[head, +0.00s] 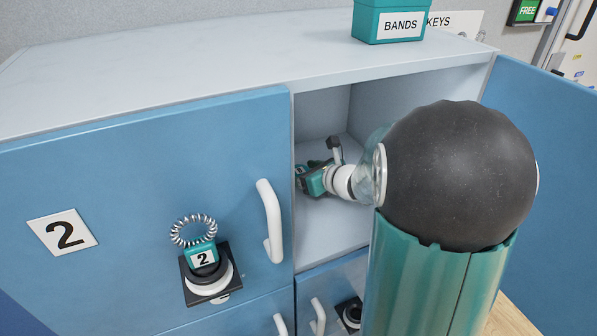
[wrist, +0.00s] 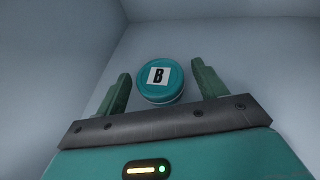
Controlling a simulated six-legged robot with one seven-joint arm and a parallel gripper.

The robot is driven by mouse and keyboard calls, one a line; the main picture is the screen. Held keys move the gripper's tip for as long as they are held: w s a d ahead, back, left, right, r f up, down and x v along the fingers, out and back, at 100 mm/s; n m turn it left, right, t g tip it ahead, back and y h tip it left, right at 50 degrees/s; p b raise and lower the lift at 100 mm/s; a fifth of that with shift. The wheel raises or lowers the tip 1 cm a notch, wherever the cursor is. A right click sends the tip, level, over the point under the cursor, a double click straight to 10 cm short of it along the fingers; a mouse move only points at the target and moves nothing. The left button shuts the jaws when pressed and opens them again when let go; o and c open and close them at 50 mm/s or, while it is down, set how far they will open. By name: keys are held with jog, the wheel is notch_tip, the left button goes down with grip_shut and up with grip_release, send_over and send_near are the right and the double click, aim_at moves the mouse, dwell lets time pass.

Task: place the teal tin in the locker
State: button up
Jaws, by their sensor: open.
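The teal tin (wrist: 160,94) shows in the wrist view, with a white label marked B on its round lid. It sits inside the locker, between and slightly beyond my two fingers, with a visible gap on each side. My gripper (head: 304,180) is open and reaches into the locker compartment (head: 335,235) in the head view. The tin cannot be made out in the head view; my arm and gripper are in the way. The locker's right door (head: 545,130) stands open.
The closed blue door (head: 140,180) marked 2 has a white handle (head: 270,222) close to the left of my gripper. A keyed lock (head: 208,275) with a coil hangs on it. A teal BANDS box (head: 388,22) stands on top. Pale compartment walls surround my gripper.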

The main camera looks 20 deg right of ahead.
jog(key=v, duration=1)
jog(key=shift+a, duration=0.1)
